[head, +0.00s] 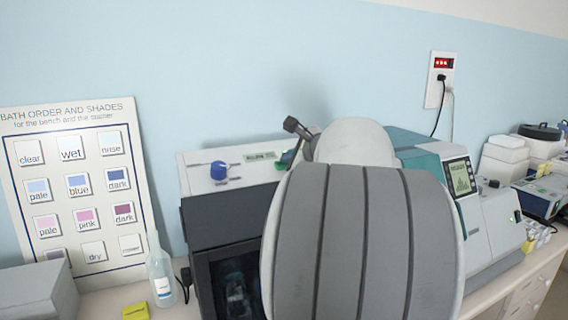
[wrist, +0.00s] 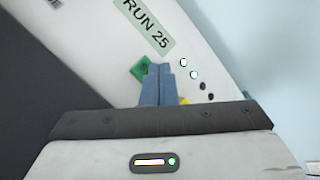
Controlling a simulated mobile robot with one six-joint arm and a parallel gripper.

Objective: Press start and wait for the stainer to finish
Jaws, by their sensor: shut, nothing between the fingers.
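The stainer (head: 225,222) has a dark front with a window and a white sloped top in the head view. The top carries a blue knob (head: 218,170) and a small display (head: 259,157). In the wrist view the display (wrist: 147,27) reads "RUN 25". A green start button (wrist: 139,69) lies beside my gripper (wrist: 159,68). The gripper is shut and empty, its blue fingertips over the button's right edge; I cannot tell whether they touch it. Of several indicator dots, two are lit white (wrist: 183,62) and others are dark.
A bath-order chart (head: 80,190) leans at the left wall. A clear bottle (head: 160,272) and a yellow block (head: 135,312) stand left of the stainer. A teal and white machine with a screen (head: 460,178) stands at right, below a wall socket (head: 440,80).

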